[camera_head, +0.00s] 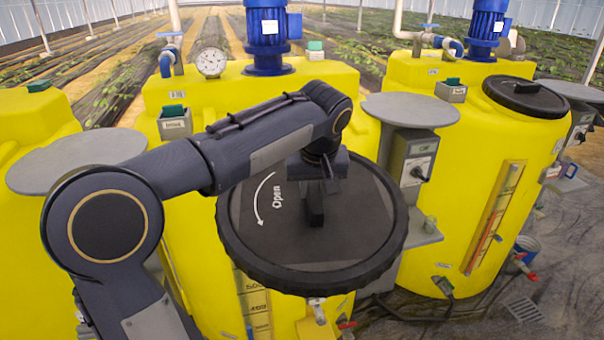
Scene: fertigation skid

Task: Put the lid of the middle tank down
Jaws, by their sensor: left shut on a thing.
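The lid of the middle tank (345,235) is a large round black disc with a ribbed rim, a white arrow and the word "Open". It appears in front of and over the yellow middle tank (235,92), hiding much of that tank's front. My left gripper (316,190) is shut on the bar handle at the lid's centre, coming from above. The tank's opening is hidden, and I cannot tell whether the lid touches the tank. My right gripper is not in view.
A yellow right tank (425,70) wears its own black lid (526,96). Blue motors (268,30) stand on the tanks. A round grey plate (410,109) and a grey switch box (412,155) sit close to the held lid's right. Another grey plate (60,163) is left.

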